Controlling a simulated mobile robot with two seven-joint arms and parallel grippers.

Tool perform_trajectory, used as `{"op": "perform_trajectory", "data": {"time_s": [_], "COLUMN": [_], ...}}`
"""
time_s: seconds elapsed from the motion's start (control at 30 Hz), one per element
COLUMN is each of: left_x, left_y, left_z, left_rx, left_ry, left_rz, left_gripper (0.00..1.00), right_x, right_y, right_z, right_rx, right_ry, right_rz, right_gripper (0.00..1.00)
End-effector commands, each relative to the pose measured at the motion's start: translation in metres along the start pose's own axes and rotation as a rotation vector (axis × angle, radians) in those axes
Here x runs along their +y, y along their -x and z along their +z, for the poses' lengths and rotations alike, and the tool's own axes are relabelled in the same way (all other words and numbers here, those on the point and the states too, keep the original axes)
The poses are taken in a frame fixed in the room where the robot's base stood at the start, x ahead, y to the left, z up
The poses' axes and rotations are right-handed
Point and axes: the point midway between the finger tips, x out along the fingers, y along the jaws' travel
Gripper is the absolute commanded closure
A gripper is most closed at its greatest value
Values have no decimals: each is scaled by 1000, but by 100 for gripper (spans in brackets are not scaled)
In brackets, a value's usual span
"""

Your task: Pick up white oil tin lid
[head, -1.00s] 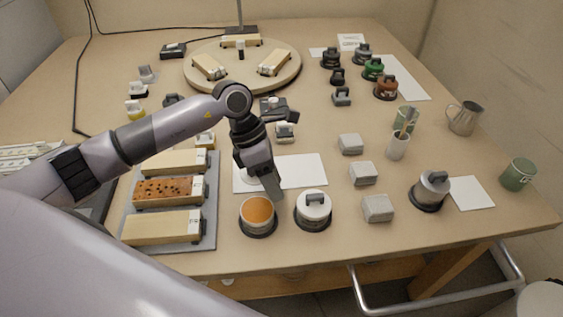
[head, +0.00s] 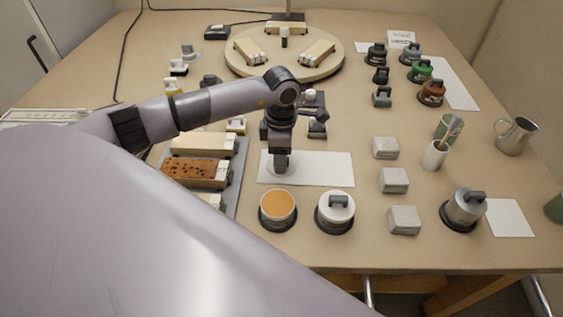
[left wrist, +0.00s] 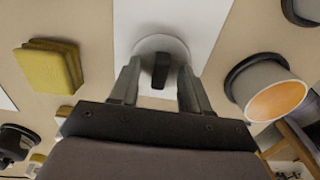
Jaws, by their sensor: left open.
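The white oil tin lid (head: 294,172) lies on a white sheet (head: 328,169), partly hidden by my left gripper. It is a pale round disc with a dark upright handle, and it also shows in the left wrist view (left wrist: 146,45). My left gripper (head: 281,168) points down over the lid. In the left wrist view its open fingers (left wrist: 159,80) stand on either side of the dark handle, with clear gaps. An open tin with orange contents (head: 278,207) stands in front of the sheet. My right gripper is not in view.
A lidded white tin (head: 335,213) stands beside the open tin. Several grey blocks (head: 394,180) lie to the right. The sheet's right part is bare.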

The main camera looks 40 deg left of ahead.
Motion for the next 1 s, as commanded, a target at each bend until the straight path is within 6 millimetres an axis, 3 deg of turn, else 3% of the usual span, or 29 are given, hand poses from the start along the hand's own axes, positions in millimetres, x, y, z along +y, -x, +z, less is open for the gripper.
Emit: {"op": "perform_trajectory", "data": {"time_s": [0.17,0.3,0.73,0.87,1.0], "left_x": [0,0,0,0,1], "left_y": [0,0,5,16,42], "left_z": [0,0,1,1,1], "left_rx": [-1,-1,-3,-3,-5], "left_ry": [-1,-1,-1,-2,0], "left_rz": [0,0,1,2,4], "left_gripper": [53,99,100,100,100], "right_x": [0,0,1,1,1], "right_y": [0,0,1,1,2], "right_z": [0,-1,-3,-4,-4], "right_rx": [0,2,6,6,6], "right_ry": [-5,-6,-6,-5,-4], "right_rz": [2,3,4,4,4], "right_gripper": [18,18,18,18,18]}}
